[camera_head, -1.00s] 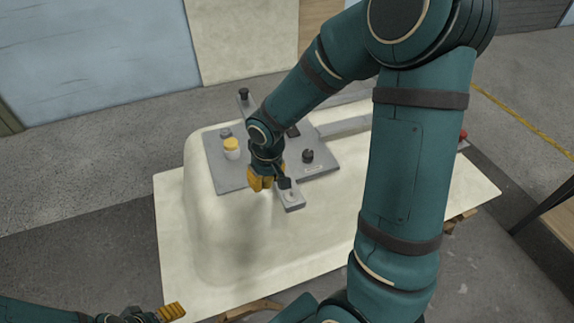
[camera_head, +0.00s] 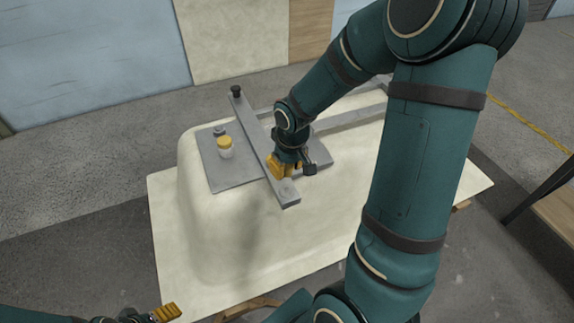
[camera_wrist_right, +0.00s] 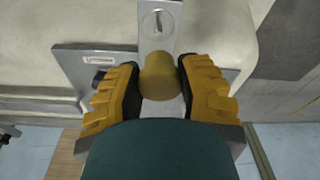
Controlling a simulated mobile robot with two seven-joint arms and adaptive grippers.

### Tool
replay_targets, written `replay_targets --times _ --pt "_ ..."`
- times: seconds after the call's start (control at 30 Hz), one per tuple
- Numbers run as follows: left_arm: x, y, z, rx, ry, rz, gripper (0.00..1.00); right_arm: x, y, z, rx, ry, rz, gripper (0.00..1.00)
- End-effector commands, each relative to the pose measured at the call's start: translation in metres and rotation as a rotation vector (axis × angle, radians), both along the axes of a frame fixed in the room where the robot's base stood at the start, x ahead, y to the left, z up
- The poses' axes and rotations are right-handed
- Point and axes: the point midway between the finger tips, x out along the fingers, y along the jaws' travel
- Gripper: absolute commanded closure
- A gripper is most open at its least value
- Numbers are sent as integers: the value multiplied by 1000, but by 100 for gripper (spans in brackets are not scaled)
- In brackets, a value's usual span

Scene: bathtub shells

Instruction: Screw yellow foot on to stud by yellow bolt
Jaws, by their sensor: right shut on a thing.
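My right gripper (camera_head: 281,168) hangs over the grey steel bar near its front end. In the right wrist view its two yellow fingers (camera_wrist_right: 157,88) are shut on an ochre-yellow cylinder (camera_wrist_right: 159,75), which looks like the yellow foot. The cylinder lines up with the bar in that view; I cannot tell whether it touches it.
The grey bar (camera_head: 245,118) crosses the grey plate (camera_head: 232,180) and has a dark knob (camera_head: 236,91) at its far end. Both lie on an upturned cream bathtub shell (camera_head: 225,235). The shell's front and left are clear. My right arm hides much of the right side.

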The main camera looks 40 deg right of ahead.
Motion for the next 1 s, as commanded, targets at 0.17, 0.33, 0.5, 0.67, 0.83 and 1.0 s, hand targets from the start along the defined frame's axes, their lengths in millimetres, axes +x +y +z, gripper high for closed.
replay_targets --times 0.17,0.33,0.5,0.67,0.83,1.0 --pt "0 0 -17 0 0 -2 30 0 0 -19 0 0 0 98" --pt "2 0 -30 1 -5 -2 30 0 0 -34 0 0 0 98" --pt "4 0 -40 2 -10 -1 30 0 0 -46 0 1 0 98" --pt "5 1 -42 2 -12 -1 30 0 0 -49 0 1 1 98" --pt "5 1 -42 2 -13 0 30 0 0 -48 0 0 1 98" --pt "5 1 -42 2 -12 0 30 0 0 -48 0 0 1 98"
